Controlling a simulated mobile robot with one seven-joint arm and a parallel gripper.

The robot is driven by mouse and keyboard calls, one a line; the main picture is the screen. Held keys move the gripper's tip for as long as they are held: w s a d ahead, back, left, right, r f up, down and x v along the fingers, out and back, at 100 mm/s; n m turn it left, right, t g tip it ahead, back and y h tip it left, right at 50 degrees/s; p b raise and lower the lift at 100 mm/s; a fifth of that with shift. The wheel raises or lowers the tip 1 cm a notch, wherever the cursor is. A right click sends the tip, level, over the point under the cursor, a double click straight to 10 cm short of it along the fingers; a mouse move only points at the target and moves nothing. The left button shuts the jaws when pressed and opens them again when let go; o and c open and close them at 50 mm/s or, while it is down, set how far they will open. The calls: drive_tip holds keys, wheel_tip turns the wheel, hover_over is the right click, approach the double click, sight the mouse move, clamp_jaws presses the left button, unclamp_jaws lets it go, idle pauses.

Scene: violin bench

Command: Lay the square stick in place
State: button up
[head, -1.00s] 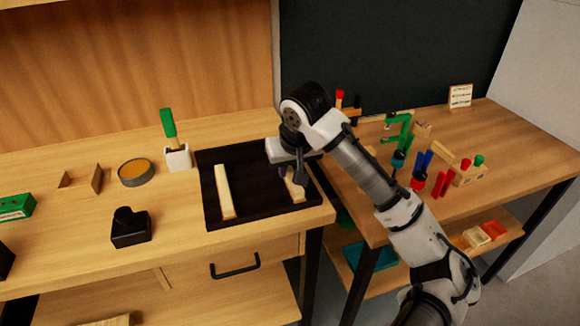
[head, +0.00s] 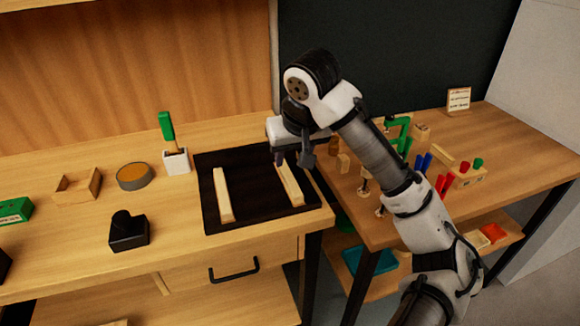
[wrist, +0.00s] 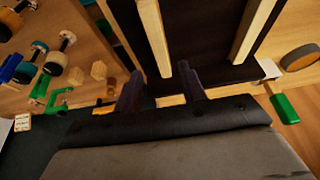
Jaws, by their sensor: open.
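Two pale wooden sticks lie on a black mat (head: 255,200) on the left bench. The left stick (head: 222,195) lies near the mat's left side. The right stick (head: 290,185) lies near its right side, roughly parallel. I cannot tell by shape which one is the square stick. My gripper (head: 293,160) is open and empty above the far end of the right stick. In the wrist view my two fingers (wrist: 161,85) are apart, with the right stick (wrist: 154,38) just ahead of them and the left stick (wrist: 253,30) farther off.
A green-handled brush in a white holder (head: 176,160), a round tin (head: 134,176), a wooden cradle (head: 78,186) and a black block (head: 128,231) stand left of the mat. Clamps and small wooden blocks crowd the right bench (head: 520,150). The mat's middle is clear.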

drive_tip(key=v, duration=0.5)
drive_tip(key=shift+r, duration=0.1)
